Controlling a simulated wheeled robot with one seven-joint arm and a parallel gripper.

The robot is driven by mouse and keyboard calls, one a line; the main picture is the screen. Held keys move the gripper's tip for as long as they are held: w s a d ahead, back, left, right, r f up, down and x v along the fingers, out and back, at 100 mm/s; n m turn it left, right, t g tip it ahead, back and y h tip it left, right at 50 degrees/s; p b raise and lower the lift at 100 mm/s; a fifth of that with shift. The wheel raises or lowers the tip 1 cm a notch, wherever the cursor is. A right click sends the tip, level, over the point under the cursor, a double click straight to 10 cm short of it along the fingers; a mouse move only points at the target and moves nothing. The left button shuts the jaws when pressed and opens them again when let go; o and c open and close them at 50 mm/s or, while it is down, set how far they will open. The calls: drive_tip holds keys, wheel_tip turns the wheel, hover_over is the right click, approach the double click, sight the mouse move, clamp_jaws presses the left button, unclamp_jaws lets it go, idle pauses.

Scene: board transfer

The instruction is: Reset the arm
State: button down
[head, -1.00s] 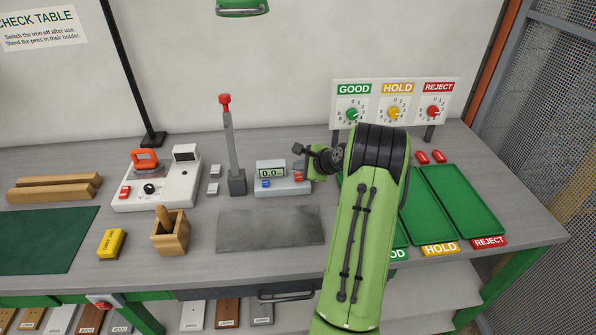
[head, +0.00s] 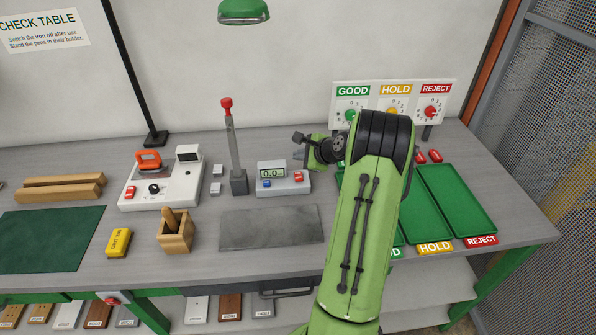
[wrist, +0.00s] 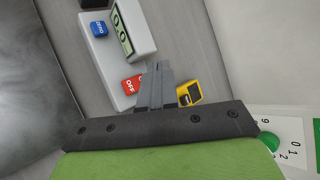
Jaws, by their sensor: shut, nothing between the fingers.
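My gripper (head: 300,145) is held above the bench, just right of the small scale with the display, at the end of my bent green arm. In the wrist view my gripper (wrist: 160,84) shows its two dark fingers close together with nothing between them. The fingers overlap the view of the scale (wrist: 120,40), with its red OFF and blue ZERO buttons. The scale also shows in the head view (head: 292,186). My arm hides part of the green trays and the bench behind it.
A dial panel (head: 455,90) stands behind. A yellow device (wrist: 190,93) lies near the fingers in the wrist view.

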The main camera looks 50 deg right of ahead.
idle(0.3)
drive_tip(key=s+a+r+n+g, duration=0.1)
drive_tip(key=a+r+n, duration=0.35)
drive_tip(key=a, duration=0.45)
drive_tip(key=s+a+r+n+g+y, duration=0.1)
drive_tip(key=a+r+n, duration=0.35)
drive_tip(key=a, duration=0.35)
drive_tip(key=s+a+r+n+g, duration=0.15)
drive_tip(key=a+r+n, duration=0.3)
drive_tip(key=a, duration=0.45)
drive_tip(key=s+a+n, duration=0.5)
drive_tip(key=s+n, duration=0.1)
drive_tip(key=s, duration=0.4)
drive_tip(key=s+a+n+g, duration=0.1)
drive_tip(key=s+a+n, duration=0.4)
drive_tip(key=s, duration=0.5)
drive_tip(key=shift+s+a+f+n, duration=0.2)
drive_tip(key=shift+s+n, duration=0.1)
drive_tip(key=shift+n, duration=0.55)
drive_tip(key=shift+g, duration=0.25)
